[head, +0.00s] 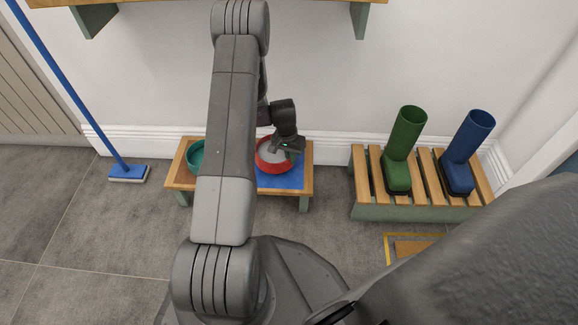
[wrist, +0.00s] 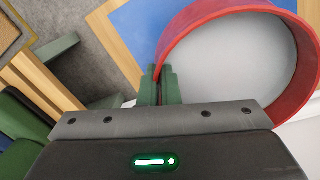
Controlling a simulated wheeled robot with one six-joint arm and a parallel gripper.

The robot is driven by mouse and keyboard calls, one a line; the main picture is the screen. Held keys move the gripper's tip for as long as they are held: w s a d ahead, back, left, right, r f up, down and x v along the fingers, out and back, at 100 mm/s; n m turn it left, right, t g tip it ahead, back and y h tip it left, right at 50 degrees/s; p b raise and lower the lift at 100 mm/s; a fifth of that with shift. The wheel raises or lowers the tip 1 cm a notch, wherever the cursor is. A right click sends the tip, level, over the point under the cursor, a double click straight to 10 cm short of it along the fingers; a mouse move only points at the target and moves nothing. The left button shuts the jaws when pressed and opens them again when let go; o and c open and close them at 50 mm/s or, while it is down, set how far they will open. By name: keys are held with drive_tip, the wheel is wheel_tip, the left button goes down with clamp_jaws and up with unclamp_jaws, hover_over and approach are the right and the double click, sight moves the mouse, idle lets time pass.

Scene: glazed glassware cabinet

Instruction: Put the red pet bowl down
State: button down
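The red pet bowl (head: 261,164) has a pale grey inside and is over the back part of a blue mat (head: 285,181) on a low wooden bench. In the wrist view, the bowl's red wall (wrist: 204,18) curves from the fingers to the right edge. My gripper (head: 283,148) reaches the bowl from above. Its two green fingers (wrist: 161,80) are close together with the bowl's rim between them. The blue mat also shows in the wrist view (wrist: 143,28). I cannot tell whether the bowl's underside touches the mat.
A teal bowl (head: 195,155) stands on the bench's left, partly behind my arm. A slatted rack (head: 428,212) at right holds a green boot (head: 405,140) and a blue boot (head: 468,145). A blue broom (head: 127,172) leans at left. A shelf (head: 310,1) is above.

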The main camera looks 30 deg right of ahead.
drive_tip(key=shift+f+b, duration=0.7)
drive_tip(key=shift+f, duration=1.25)
drive_tip(key=shift+f, duration=0.1)
drive_tip(key=c, duration=1.6)
unclamp_jaws()
drive_tip(key=shift+c, duration=0.2)
wheel_tip(320, 180, up, 12)
drive_tip(key=w+p, duration=0.1)
drive_tip(key=p, duration=0.3)
drive_tip(key=shift+a, duration=0.4)
